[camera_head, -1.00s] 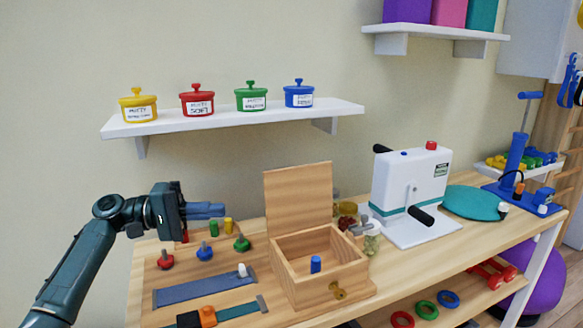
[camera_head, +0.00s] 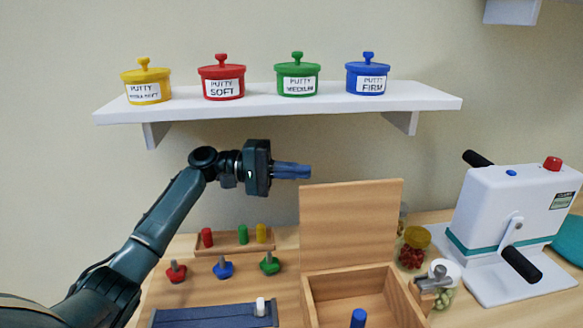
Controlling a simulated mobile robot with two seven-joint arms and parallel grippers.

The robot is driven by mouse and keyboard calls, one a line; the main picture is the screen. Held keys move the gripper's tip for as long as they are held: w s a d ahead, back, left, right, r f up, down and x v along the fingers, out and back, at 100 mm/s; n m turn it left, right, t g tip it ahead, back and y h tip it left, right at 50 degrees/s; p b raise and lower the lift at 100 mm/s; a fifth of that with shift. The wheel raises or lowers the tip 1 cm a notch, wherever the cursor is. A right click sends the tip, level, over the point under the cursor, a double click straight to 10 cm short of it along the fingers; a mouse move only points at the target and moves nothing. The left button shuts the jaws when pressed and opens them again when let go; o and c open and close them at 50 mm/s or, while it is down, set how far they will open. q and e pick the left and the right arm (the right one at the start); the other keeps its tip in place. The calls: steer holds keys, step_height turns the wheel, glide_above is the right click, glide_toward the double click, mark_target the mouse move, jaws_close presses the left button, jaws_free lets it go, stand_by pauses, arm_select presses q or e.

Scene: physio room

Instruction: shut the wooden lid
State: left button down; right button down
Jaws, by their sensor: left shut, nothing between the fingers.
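The wooden lid (camera_head: 351,222) stands upright, open, at the back edge of the wooden box (camera_head: 408,298). The box is open at the top, and its front is cut off by the lower edge of the picture. A blue peg (camera_head: 358,318) shows inside or at the front of it. My left gripper (camera_head: 308,171) is shut and empty. My right gripper is not in view.
A wall shelf (camera_head: 280,112) with several putty pots hangs above my left gripper. Left of the box are coloured pegs and knobs, such as the blue knob (camera_head: 223,268). Right of it are jars (camera_head: 413,250) and a white machine (camera_head: 510,220) with black handles.

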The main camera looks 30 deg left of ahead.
mark_target(331, 184)
arm_select(q)
steer(key=d, duration=0.2)
steer(key=s+d+p, duration=0.1)
steer(key=d, duration=0.2)
steer(key=d+p, duration=0.1)
steer(key=d, duration=0.1)
steer(key=shift+s+d+f, duration=0.15)
steer(key=shift+d+f, duration=0.05)
steer(key=shift+d, duration=0.2)
